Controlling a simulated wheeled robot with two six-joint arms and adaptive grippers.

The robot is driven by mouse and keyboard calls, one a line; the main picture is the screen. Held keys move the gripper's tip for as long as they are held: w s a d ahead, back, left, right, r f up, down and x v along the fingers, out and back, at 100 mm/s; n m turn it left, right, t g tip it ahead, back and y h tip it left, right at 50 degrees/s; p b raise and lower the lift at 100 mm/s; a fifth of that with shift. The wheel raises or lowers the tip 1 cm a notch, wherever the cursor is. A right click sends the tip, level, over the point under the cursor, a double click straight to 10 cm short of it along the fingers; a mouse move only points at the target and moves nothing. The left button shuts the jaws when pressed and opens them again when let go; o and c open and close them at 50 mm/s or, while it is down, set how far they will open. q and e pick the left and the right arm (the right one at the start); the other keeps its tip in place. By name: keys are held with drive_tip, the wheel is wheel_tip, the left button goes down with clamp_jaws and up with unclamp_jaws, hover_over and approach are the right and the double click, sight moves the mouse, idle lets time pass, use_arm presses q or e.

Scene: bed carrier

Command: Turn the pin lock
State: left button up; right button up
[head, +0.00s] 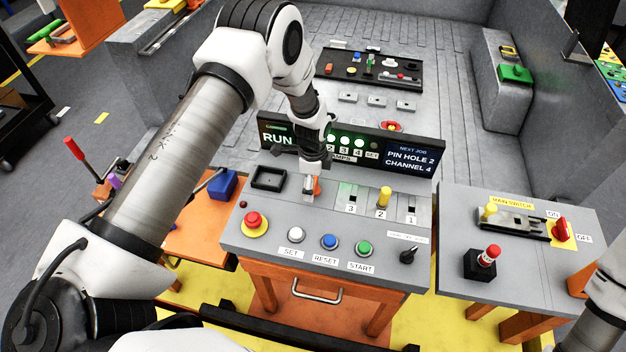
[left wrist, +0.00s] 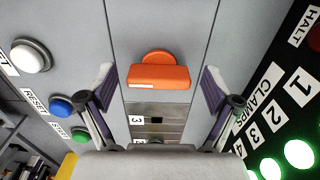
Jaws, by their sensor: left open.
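An orange knob with a flat bar-shaped grip (head: 317,187) stands on the grey control panel (head: 262,233), left of the slot labelled 3; I take it as the pin lock. In the left wrist view the knob (left wrist: 159,78) has its bar lying across the picture, between my fingers. My left gripper (head: 309,184) is right over it, partly hiding it in the head view. In the left wrist view my left gripper (left wrist: 158,91) is open, one finger on each side of the bar, with gaps on both sides. My right gripper is out of view.
A yellow-topped pin (head: 383,197) stands at slot 2, right of the knob. A display (head: 409,160) reads "PIN HOLE 2, CHANNEL 4". A red button (head: 254,221), white, blue and green buttons line the panel's front. A black tray (head: 268,178) lies left of the knob.

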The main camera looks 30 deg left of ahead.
use_arm(q)
drive_tip(key=shift+s+r, duration=0.1)
drive_tip(key=c, duration=1.1)
drive_tip(key=shift+c, duration=0.2)
